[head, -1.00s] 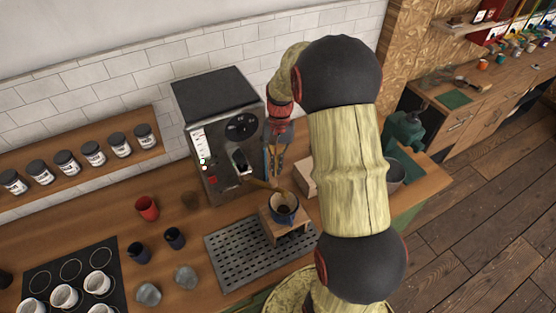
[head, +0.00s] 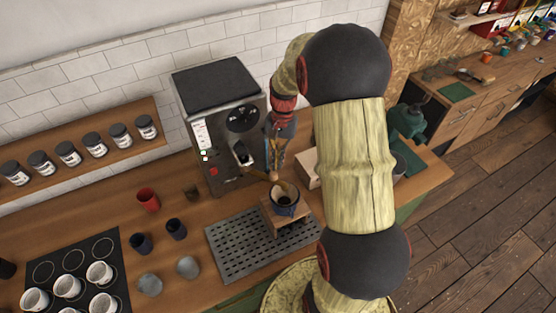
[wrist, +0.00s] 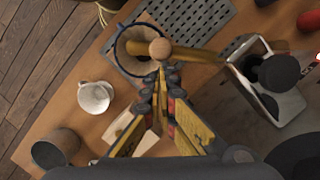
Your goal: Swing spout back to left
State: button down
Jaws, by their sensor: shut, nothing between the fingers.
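The brass-coloured spout (head: 259,174) reaches out from the front of the grinder-like machine (head: 220,130). In the wrist view the spout (wrist: 195,52) crosses above a dark blue cup (wrist: 119,48) and has a round wooden knob (wrist: 160,48) near its end. The cup (head: 285,207) stands below the spout on a small wooden stand. My gripper (head: 277,160) points down just right of the machine. In the wrist view its closed fingertips (wrist: 164,72) are right beside the knob, with nothing between them; I cannot tell whether they touch it.
A slotted drip tray (head: 240,250) lies under the stand. A red cup (head: 148,199) and two dark cups stand left of the machine. A pale block (head: 306,170) stands behind the cup stand. A white cup (wrist: 94,97) and a grey canister (wrist: 50,150) show in the wrist view.

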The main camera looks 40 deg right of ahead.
aim_at(271, 176)
jog(key=s+a+m, duration=0.1)
jog(key=a+m, duration=0.1)
jog(key=s+a+m+t, duration=0.1)
jog(key=m, duration=0.1)
jog(key=s+a+m, duration=0.1)
jog(key=a+m, duration=0.1)
jog(key=shift+s+a+t+y+p, duration=0.2)
jog(key=shift+a+t+y+p, duration=0.1)
jog(key=w+a+m+t+p, duration=0.1)
jog(key=a+m+p, duration=0.3)
jog(key=a+m, duration=0.3)
jog(key=shift+a+m+t, duration=0.3)
jog(key=shift+a+m, duration=0.1)
jog(key=shift+a, duration=0.2)
jog(key=shift+w, duration=0.1)
jog(key=shift+d, duration=0.1)
